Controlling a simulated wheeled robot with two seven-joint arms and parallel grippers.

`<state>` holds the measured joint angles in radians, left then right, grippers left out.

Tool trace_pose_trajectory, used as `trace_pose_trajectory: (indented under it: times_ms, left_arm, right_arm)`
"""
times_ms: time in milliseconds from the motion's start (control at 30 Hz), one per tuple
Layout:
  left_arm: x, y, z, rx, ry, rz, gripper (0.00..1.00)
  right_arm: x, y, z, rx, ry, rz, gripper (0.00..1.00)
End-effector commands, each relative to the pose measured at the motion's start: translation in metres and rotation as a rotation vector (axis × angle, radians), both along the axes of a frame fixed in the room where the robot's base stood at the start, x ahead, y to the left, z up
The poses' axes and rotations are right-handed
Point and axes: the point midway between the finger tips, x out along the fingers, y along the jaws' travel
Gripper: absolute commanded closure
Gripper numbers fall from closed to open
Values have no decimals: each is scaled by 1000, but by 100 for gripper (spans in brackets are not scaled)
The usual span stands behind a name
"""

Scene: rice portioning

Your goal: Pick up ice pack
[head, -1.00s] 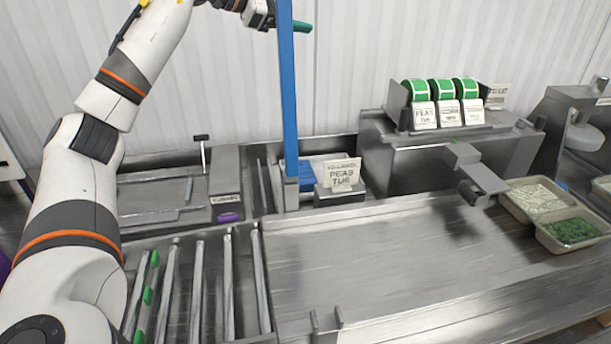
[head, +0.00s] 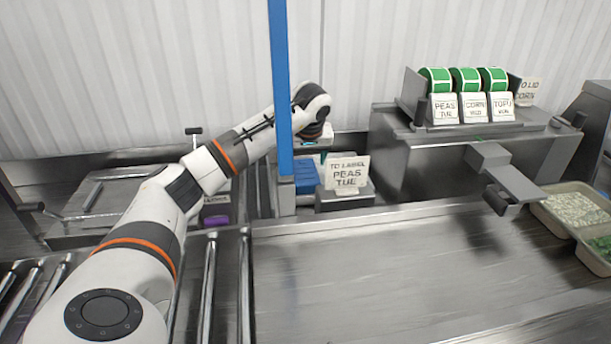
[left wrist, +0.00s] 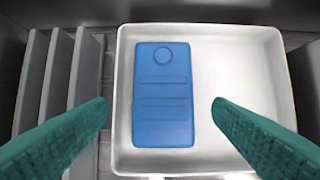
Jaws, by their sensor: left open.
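The ice pack (left wrist: 163,110) is a flat blue slab with a round mark at one end and ridges across it. In the left wrist view it lies in the left half of a white tray (left wrist: 245,50). My left gripper (left wrist: 160,106) is open and empty, with its teal fingers on either side of the pack and apart from it. The fingers are mostly hidden there. My right gripper is not in view.
A blue post (head: 280,80) stands in front of my left forearm. Grey slats (left wrist: 60,80) lie left of the tray. A label dispenser (head: 465,95) and food trays (head: 570,232) are at right. The steel counter (head: 370,270) is clear.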

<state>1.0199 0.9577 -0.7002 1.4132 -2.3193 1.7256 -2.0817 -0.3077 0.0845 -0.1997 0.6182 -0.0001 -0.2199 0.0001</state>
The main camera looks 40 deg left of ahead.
Motion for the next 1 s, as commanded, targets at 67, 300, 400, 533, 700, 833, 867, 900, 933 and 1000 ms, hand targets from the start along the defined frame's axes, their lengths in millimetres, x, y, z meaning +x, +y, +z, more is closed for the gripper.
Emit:
trace_pose_trajectory:
  times_ms: [67, 300, 400, 533, 700, 833, 867, 900, 933, 1000]
  left_arm:
    - [2, 3, -8, -2, 1, 2, 25]
    - [9, 8, -27, -4, 1, 1, 25]
    - [14, 13, -41, -5, 2, 1, 25]
    - [18, 19, -56, -4, 0, 3, 25]
    - [20, 20, -61, -2, -4, 0, 25]
    - [20, 20, -60, -1, -3, 1, 25]
    - [20, 20, -60, -1, -3, 1, 30]
    - [19, 21, -60, -1, -3, 1, 37]
    - [19, 21, -60, -1, -3, 1, 42]
    - [19, 21, -60, -1, -3, 1, 53]
  right_arm:
    - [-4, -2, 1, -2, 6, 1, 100]
    - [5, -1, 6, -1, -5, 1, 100]
    - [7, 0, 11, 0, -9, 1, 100]
    - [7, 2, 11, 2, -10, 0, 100]
    - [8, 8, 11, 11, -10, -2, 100]
    - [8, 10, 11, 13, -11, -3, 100]
    - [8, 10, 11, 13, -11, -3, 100]
    - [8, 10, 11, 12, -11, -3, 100]
    - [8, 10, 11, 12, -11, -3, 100]
    - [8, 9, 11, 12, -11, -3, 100]
